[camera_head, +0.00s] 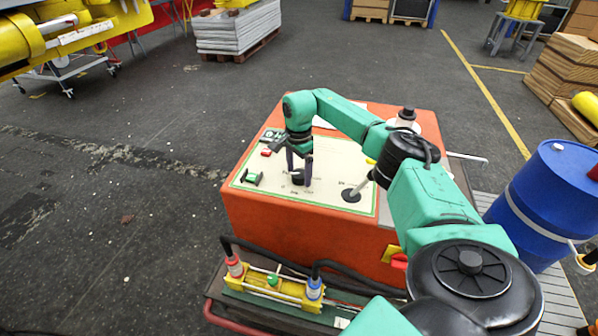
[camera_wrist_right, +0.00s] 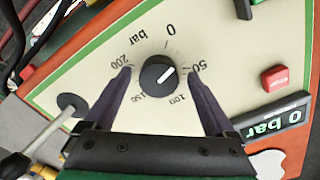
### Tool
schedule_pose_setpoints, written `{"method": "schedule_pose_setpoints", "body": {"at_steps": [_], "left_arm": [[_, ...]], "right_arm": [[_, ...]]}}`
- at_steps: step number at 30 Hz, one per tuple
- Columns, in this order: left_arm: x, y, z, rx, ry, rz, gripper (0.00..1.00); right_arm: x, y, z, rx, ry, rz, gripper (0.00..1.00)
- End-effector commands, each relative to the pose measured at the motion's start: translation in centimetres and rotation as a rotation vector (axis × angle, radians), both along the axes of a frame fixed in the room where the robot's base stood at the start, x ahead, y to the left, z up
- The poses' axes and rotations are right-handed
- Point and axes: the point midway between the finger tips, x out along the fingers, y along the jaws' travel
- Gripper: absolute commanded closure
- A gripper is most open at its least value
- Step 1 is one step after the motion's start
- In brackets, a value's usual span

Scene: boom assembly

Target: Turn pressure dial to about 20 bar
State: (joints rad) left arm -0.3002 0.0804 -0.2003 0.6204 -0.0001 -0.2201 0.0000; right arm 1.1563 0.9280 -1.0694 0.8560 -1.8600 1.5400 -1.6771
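The black round pressure dial (camera_wrist_right: 158,75) is on the cream panel (camera_wrist_right: 225,35) of the orange console. Its white pointer line lies between the 0 and 50 marks. The digital display (camera_wrist_right: 272,126) reads 0 bar. My right gripper (camera_wrist_right: 159,70) is open, with one dark finger on each side of the dial and a visible gap to it. In the head view the right gripper (camera_head: 301,178) is over the panel and partly hides the dial (camera_head: 298,179). My left gripper is not in view.
A red stop button (camera_wrist_right: 275,78) sits beside the display. A lever (camera_head: 355,190) stands on the panel to the right of the dial. A yellow cylinder unit (camera_head: 275,285) with hoses is in front of the console. A blue barrel (camera_head: 545,205) stands at the right.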

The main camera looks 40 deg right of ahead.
Motion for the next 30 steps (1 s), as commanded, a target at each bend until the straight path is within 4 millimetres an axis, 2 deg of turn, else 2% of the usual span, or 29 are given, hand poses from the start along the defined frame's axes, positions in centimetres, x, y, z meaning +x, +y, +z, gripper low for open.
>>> {"method": "schedule_pose_setpoints", "body": {"at_steps": [7, 10, 14, 21, 24, 30], "left_arm": [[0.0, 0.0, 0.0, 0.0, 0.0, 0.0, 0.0], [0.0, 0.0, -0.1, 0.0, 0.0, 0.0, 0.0], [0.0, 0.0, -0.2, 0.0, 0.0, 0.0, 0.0], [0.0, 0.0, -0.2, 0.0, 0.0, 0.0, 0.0], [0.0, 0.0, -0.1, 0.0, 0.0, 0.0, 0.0], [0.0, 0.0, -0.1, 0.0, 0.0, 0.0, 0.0]], "right_arm": [[-0.1, 0.0, 0.0, -0.001, 0.003, 0.0, 0.11], [0.0, 0.0, 0.9, -0.001, 0.0, 0.0, 0.11], [0.1, 0.0, 3.9, -0.001, -0.003, -0.001, 0.11], [0.2, 0.0, 11.1, -0.001, -0.003, -0.001, 0.11], [0.2, 0.0, 13.2, 0.0, 0.0, 0.0, 0.11], [0.1, 0.0, 14.5, -0.001, 0.002, 0.0, 0.11]]}}
